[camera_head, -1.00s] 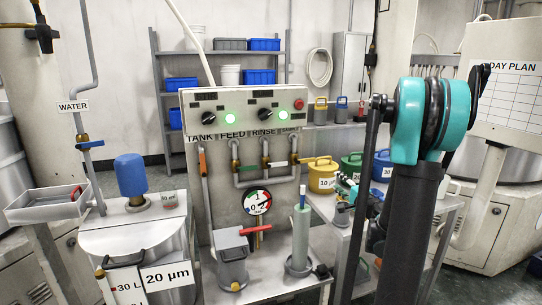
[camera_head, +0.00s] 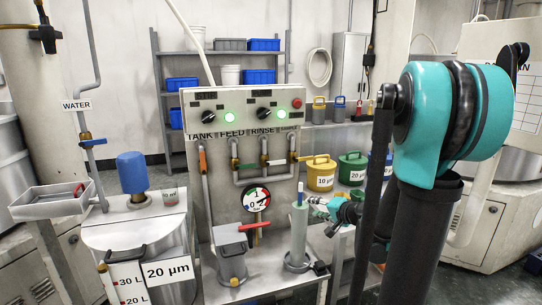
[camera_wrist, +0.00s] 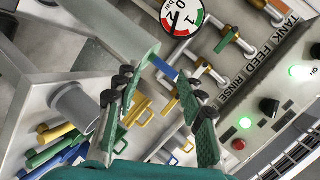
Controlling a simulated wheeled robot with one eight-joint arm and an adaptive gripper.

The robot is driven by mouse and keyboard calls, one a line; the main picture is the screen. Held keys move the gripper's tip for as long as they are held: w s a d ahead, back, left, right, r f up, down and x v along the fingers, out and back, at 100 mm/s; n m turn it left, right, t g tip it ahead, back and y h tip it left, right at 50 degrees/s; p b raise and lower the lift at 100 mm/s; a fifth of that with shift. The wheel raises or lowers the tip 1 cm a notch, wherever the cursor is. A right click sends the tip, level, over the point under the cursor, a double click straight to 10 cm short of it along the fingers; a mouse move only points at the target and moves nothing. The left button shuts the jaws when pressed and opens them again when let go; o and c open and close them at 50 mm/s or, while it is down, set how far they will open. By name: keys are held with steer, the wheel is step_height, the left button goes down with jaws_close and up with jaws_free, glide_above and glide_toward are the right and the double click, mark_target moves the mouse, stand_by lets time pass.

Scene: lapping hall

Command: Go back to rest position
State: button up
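My gripper (camera_head: 314,203) is just right of a grey-green upright cylinder (camera_head: 299,240) with a blue-topped rod (camera_head: 300,187) in it. In the wrist view, my gripper's two green fingers (camera_wrist: 157,90) stand apart with nothing held between them. The cylinder (camera_wrist: 115,28) runs across the upper left there, and its blue rod end (camera_wrist: 166,68) shows beyond the gap between the fingertips. My arm is bent, with its large teal joint at the right of the head view.
The panel (camera_head: 245,112) with lit green buttons stands behind the bench. A pressure gauge (camera_head: 257,199) and a grey box with a red handle (camera_head: 256,226) are left of the cylinder. Yellow (camera_head: 321,174) and green (camera_head: 352,168) buckets stand behind my gripper. A 20 µm tank (camera_head: 125,240) is at left.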

steer(key=s+a+f+n+g+h, duration=0.1)
steer(key=s+f+n+g, duration=0.15)
steer(key=s, duration=0.35)
steer(key=s+a+f+n+g+h, duration=0.1)
steer(key=s+a+f+n+g, duration=0.1)
steer(key=s+f, duration=0.3)
steer(key=s+d+f+n+g+h, duration=0.3)
steer(key=s+d+f+h, duration=0.1)
steer(key=s, duration=0.9)
steer(key=shift+d+f+h, duration=0.2)
steer(key=shift+d+h, duration=0.3)
steer(key=shift+d, duration=0.6)
steer(key=shift+w, duration=0.1)
